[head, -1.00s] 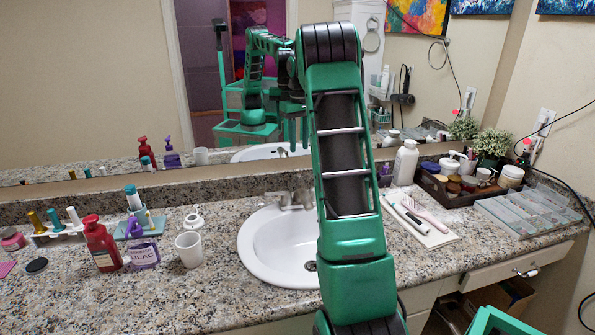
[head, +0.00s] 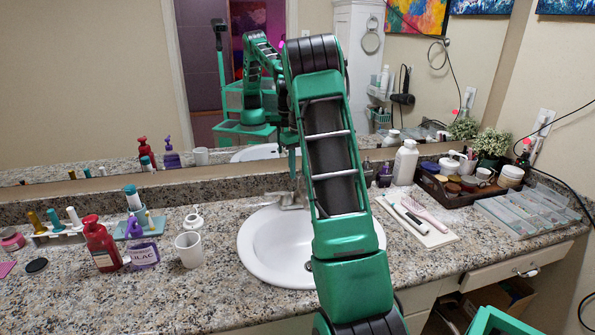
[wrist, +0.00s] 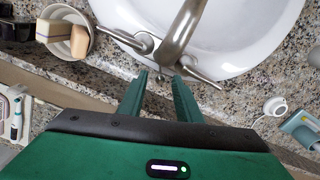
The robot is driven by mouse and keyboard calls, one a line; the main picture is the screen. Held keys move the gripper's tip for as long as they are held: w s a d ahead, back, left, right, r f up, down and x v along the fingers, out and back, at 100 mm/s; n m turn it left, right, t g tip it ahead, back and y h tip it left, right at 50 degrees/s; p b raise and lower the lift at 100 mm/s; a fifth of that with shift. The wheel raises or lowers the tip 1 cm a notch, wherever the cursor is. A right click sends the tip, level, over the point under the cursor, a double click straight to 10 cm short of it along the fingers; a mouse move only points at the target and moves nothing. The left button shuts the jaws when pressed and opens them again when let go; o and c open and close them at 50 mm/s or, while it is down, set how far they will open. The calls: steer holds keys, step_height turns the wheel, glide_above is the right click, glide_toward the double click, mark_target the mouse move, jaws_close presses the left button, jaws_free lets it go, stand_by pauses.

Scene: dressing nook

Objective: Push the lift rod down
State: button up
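The metal faucet (head: 288,199) stands at the back of the white sink (head: 262,240), partly behind my arm in the head view. In the wrist view the faucet spout (wrist: 182,32) reaches over the basin, with a lever handle on each side. A small metal knob, seemingly the lift rod (wrist: 159,78), shows near the spout's base. My gripper (wrist: 160,76) points at it, fingers apart with nothing held between them. The knob appears in the gap between the fingertips; I cannot tell whether they touch it. My arm hides most of this area in the head view.
A cup (wrist: 47,31) with bars in it stands near the faucet in the wrist view. A dark tray (head: 455,195) is at right. The mirror is behind.

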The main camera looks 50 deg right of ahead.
mark_target(298, 174)
steer(key=shift+c, duration=0.5)
jaws_close()
steer(key=shift+f, duration=1.35)
steer(key=shift+o, duration=0.5)
jaws_free()
step_height(298, 174, up, 10)
steer(key=shift+w+r, duration=0.1)
steer(key=shift+r, duration=0.25)
